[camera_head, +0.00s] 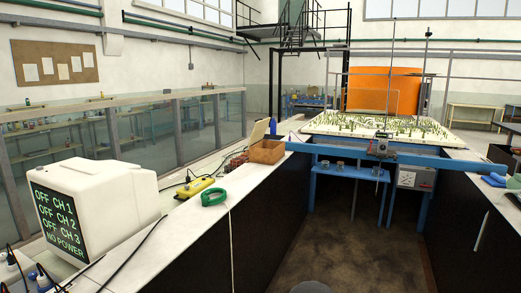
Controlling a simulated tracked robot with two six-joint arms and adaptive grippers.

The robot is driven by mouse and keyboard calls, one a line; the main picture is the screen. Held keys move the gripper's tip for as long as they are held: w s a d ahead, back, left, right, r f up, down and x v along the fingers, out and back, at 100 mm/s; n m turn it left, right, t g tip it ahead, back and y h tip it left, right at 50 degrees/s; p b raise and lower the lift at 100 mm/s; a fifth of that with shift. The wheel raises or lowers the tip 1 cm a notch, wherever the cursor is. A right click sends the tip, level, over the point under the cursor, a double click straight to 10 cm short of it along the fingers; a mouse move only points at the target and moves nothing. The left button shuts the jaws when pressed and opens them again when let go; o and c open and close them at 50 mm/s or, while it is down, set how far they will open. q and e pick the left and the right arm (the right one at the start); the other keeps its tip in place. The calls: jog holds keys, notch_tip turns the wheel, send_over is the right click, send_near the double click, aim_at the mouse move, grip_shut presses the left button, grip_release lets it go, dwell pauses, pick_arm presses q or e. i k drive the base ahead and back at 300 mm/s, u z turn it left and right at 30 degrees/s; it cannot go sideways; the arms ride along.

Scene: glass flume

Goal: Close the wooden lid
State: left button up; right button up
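A small brown wooden box (267,153) stands on the white bench top left of the picture's middle, some way off. A lighter panel, which looks like its wooden lid (258,131), stands raised and tilted at the box's back left edge, so the box looks open. The inside of the box is too small to make out. Neither of my grippers is in view.
On the same bench (150,225) are a green coil (214,197), a yellow power strip (195,187), cables and a white monitor (98,207). A blue beam (340,152) crosses ahead below a model board (380,126). Dark floor (335,235) lies clear between the benches.

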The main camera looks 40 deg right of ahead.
aim_at(259, 128)
jog(key=u, duration=0.95)
jog(key=i, duration=0.15)
jog(key=z, duration=3.05)
jog(key=i, duration=4.55)
jog(key=u, duration=1)
